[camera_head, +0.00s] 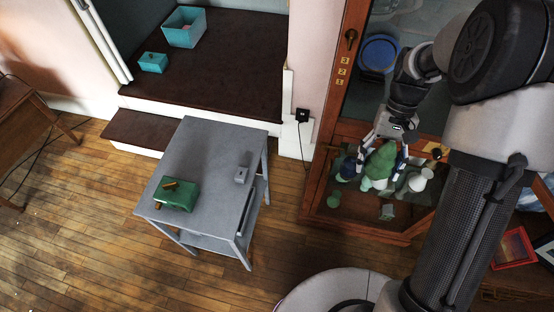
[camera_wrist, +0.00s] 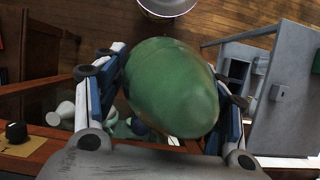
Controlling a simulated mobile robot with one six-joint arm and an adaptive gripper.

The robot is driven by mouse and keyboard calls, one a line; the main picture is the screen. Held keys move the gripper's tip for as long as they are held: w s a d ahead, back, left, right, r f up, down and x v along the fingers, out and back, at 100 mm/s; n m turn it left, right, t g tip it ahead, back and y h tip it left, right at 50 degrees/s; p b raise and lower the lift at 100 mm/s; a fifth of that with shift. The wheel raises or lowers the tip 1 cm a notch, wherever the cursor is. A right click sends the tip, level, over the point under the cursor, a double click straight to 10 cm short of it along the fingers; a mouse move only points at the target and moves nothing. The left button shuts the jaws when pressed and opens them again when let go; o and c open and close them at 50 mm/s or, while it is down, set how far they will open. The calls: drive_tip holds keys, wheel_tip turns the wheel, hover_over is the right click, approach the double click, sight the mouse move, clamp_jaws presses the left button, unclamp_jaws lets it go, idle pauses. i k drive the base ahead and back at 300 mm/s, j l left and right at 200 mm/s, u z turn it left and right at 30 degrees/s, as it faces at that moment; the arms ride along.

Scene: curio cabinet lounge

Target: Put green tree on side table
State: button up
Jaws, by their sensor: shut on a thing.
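The green tree (camera_head: 380,163) is a rounded green shape with a pale base, held at the opening of the wooden cabinet. My gripper (camera_head: 384,150) is shut on it, one finger on each side. In the wrist view the tree (camera_wrist: 172,86) fills the space between the two blue-padded fingers of my gripper (camera_wrist: 165,100). The grey side table (camera_head: 207,145) stands to the left of the cabinet, apart from the tree. Its edge also shows at the right of the wrist view (camera_wrist: 285,130). The tree's lower part is partly hidden.
A green box (camera_head: 178,195) and a small grey object (camera_head: 241,175) are on the side table, with bare top between them. The wooden cabinet (camera_head: 312,195) holds several ornaments, including a white one (camera_head: 417,181) close beside the tree. Wooden floor separates cabinet and table.

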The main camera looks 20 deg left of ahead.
sight(231, 140)
drive_tip(key=k+u, duration=0.3)
drive_tip(key=k+j+u, duration=0.1)
drive_tip(key=k+u, duration=0.2)
drive_tip(key=i+u, duration=0.1)
drive_tip(key=u, duration=0.75)
drive_tip(key=i+l+u, duration=0.1)
drive_tip(key=u, duration=0.35)
drive_tip(key=l+u, duration=0.15)
drive_tip(key=u, duration=0.3)
drive_tip(key=i+l, duration=0.15)
drive_tip(key=l, duration=0.25)
drive_tip(key=i+l, duration=0.15)
drive_tip(key=l, duration=0.25)
drive_tip(key=i+l, duration=0.15)
drive_tip(key=l, duration=0.25)
drive_tip(key=i+l, duration=0.15)
drive_tip(key=l, duration=0.25)
